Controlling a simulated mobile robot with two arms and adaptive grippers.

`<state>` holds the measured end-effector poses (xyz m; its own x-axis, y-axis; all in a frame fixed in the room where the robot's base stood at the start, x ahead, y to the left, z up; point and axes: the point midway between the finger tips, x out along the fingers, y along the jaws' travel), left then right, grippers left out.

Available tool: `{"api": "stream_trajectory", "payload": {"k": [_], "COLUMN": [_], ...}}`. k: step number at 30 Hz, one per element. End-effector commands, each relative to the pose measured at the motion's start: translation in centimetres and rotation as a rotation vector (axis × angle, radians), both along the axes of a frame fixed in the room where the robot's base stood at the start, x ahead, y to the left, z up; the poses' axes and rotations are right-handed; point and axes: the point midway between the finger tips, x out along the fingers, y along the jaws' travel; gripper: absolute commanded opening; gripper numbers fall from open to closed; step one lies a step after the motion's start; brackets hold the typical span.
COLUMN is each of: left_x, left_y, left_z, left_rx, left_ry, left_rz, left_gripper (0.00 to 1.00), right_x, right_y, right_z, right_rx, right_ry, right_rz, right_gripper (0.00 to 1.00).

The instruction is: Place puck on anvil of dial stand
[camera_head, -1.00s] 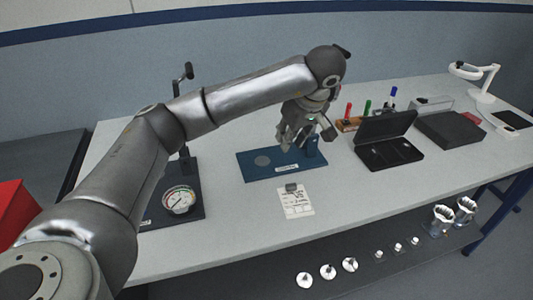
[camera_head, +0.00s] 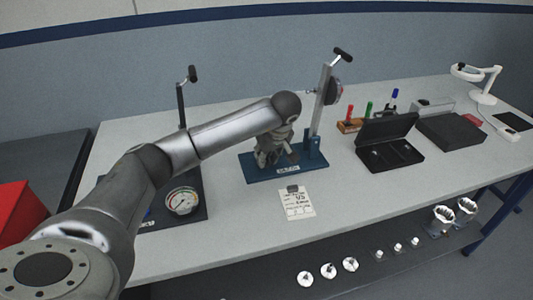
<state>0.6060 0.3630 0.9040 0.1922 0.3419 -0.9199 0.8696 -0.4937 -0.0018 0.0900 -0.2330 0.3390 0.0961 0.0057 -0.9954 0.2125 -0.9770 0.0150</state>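The dial stand has a blue base (camera_head: 311,165), an upright grey post (camera_head: 320,100) and a dial (camera_head: 335,93) seen edge-on near the post's top. My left gripper (camera_head: 275,160) points down just above the left part of the base. It covers the round grey anvil spot there. The fingers are small and dark, so their opening is unclear, and I cannot make out a puck in or under them. My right gripper is out of view.
A dark stand with a white-faced gauge (camera_head: 182,201) is at left. A paper card (camera_head: 297,203) lies in front of the base. An open black case (camera_head: 388,146) and marker rack (camera_head: 350,126) stand to the right. Several shiny round parts (camera_head: 328,270) sit on the lower shelf.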

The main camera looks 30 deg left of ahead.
Motion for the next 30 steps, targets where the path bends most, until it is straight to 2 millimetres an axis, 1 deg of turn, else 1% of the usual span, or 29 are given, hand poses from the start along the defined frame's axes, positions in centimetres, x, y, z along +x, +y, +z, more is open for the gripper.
{"api": "stream_trajectory", "payload": {"k": [8,9,14,23,26,29,30], "left_x": [0.0,0.0,0.0,0.0,0.0,-0.2,-0.3], "left_y": [0.0,0.0,0.0,0.0,-0.1,-0.6,-0.8], "left_z": [-0.2,-0.3,-0.2,-0.1,0.4,1.6,2.4], "left_rx": [0.001,0.001,0.001,0.001,0.0,0.001,0.001], "left_ry": [0.0,0.0,0.0,-0.001,-0.002,-0.004,-0.005], "left_rz": [0.0,0.0,0.001,0.001,0.0,0.0,-0.002], "left_gripper": [0.0,0.26,0.46,0.46,0.46,0.46,0.46], "right_x": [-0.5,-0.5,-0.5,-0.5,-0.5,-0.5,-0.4], "right_y": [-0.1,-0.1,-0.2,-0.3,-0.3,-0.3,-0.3], "right_z": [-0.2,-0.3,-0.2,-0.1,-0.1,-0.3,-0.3], "right_rx": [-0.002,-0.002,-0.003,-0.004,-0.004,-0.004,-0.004], "right_ry": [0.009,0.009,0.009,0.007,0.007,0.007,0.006], "right_rz": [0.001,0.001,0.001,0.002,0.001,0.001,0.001], "right_gripper": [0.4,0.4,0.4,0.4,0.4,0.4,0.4]}}
